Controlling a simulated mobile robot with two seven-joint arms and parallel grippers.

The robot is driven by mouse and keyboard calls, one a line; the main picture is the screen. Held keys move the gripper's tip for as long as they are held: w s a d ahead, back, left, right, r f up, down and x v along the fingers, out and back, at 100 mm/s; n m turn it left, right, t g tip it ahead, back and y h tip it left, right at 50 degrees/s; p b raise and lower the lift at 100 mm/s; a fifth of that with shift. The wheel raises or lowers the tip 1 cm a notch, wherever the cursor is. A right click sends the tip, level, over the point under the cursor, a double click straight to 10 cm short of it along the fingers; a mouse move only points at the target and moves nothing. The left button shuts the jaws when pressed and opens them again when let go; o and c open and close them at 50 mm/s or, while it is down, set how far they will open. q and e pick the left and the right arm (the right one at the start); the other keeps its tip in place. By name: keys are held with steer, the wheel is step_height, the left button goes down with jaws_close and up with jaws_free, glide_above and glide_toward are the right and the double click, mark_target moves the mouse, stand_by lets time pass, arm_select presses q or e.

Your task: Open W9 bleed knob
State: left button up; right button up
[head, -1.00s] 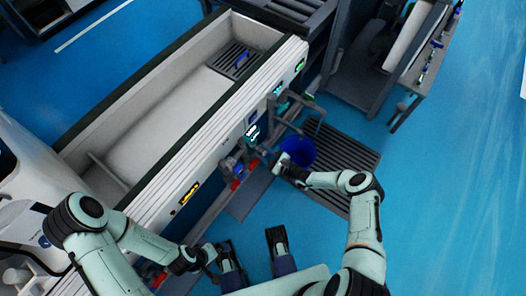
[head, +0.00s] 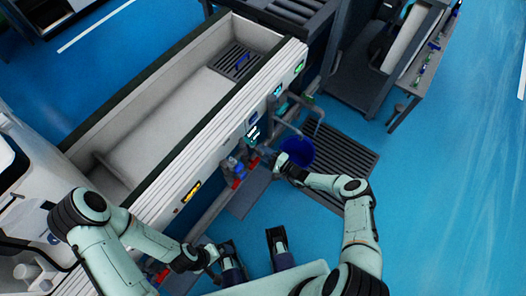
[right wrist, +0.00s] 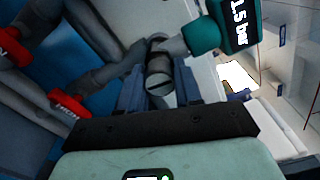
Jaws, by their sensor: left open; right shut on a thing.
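A grey slotted round knob (right wrist: 159,82) on a pipe fitting sits between the fingers of my right gripper (right wrist: 158,92) in the right wrist view. The gripper is shut on it. No label shows on it, so I cannot confirm it is W9. In the head view my right gripper (head: 268,158) reaches the pipework on the front of the test bench (head: 190,150); its fingertips are too small to make out there. My left gripper (head: 214,256) is open and empty, low in the head view, away from the pipework.
A teal gauge (right wrist: 205,35) reading 1.5 bar is close beside the knob. Red handles (right wrist: 70,103) lie to the left in the wrist view. A blue bucket (head: 298,151) stands by the dark floor grate (head: 345,160). Blue floor (head: 440,220) is open to the right.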

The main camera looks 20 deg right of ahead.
steer(key=shift+d+f+n, duration=0.15)
steer(key=shift+d+n, duration=0.1)
steer(key=shift+n, duration=0.25)
steer(key=o, duration=1)
steer(key=shift+a, duration=0.1)
steer(key=p+v, duration=0.2)
steer(key=v, duration=1.1)
steer(key=shift+s, duration=0.15)
